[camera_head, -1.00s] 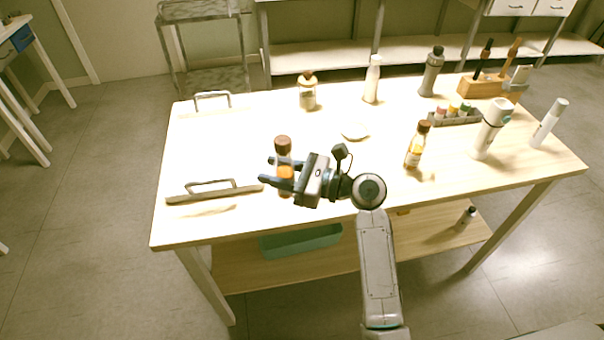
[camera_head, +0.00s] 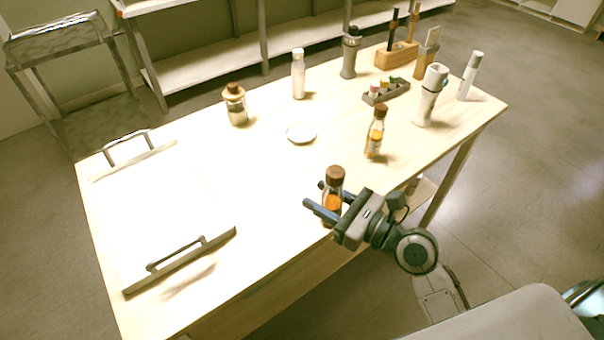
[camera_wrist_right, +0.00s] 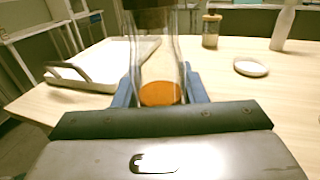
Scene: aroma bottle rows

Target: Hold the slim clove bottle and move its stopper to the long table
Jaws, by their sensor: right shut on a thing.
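A slim clear bottle (camera_head: 332,205) with a brown stopper (camera_head: 335,175) and orange contents is in my right gripper (camera_head: 315,195). The gripper is shut on the bottle's body, below the stopper. The bottle is upright over the near edge of the pale wooden long table (camera_head: 270,180); I cannot tell whether its base touches. In the right wrist view the bottle (camera_wrist_right: 160,65) stands between the blue fingers, with the stopper (camera_wrist_right: 150,3) cut off at the top. No label shows on it. My left gripper is not in view.
A white tray (camera_head: 160,215) with raised handles fills the table's left end. Behind are a stoppered jar (camera_head: 237,108), a white bottle (camera_head: 298,75) and a small white dish (camera_head: 301,134). A similar amber bottle (camera_head: 375,135) stands right. The table between tray and dish is clear.

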